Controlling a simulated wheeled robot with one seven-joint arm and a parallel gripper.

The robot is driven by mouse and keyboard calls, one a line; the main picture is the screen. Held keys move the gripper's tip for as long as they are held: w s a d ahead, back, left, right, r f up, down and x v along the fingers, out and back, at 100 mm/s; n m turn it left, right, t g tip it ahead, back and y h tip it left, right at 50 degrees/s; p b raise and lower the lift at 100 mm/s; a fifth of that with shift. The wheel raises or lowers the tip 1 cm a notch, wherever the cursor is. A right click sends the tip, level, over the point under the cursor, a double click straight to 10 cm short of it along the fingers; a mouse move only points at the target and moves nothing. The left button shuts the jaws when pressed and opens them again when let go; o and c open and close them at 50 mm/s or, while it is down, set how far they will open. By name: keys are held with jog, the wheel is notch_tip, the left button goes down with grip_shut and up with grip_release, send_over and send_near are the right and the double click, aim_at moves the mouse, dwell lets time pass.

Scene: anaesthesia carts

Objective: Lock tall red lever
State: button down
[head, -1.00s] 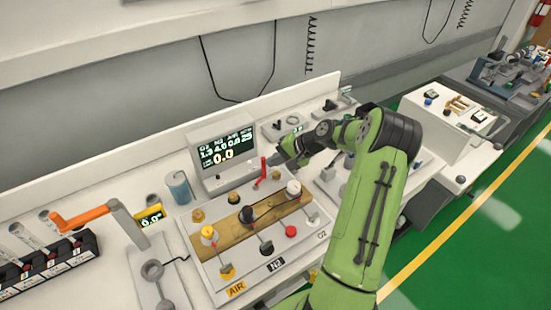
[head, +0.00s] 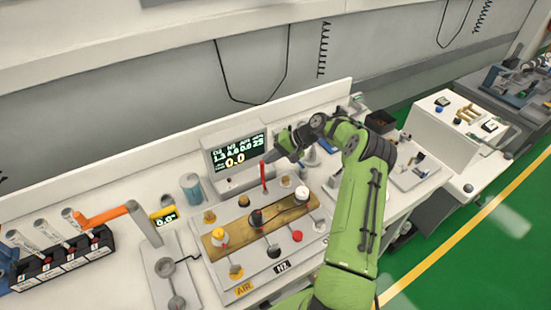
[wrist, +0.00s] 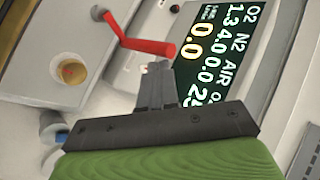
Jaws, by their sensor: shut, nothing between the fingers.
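The tall red lever (head: 263,176) stands upright at the back of the valve panel (head: 215,267), just in front of the display box. In the wrist view the red lever (wrist: 140,43) is a bent rod with a round end, close beyond the fingertips. My gripper (head: 273,157) is behind and beside the lever's top in the head view. In the wrist view my gripper (wrist: 157,68) is shut and empty, its tips just below the lever's round end. Whether they touch it is hard to tell.
The display box (head: 230,185) stands right behind the lever. Yellow (head: 219,235), black (head: 256,219) and white (head: 301,195) knobs stand on the panel. A blue-grey can (head: 191,188) and an orange-handled lever (head: 103,215) are to the left.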

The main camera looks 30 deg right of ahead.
jog(key=shift+w+a, duration=0.55)
jog(key=shift+s, duration=0.1)
dwell(1.3)
jog(key=shift+s+a+f, duration=0.35)
jog(key=shift+s, duration=0.05)
jog(key=p+v, duration=0.1)
jog(key=v, duration=1.5)
jog(key=shift+w+d+r, duration=0.2)
jog(key=shift+w, duration=0.05)
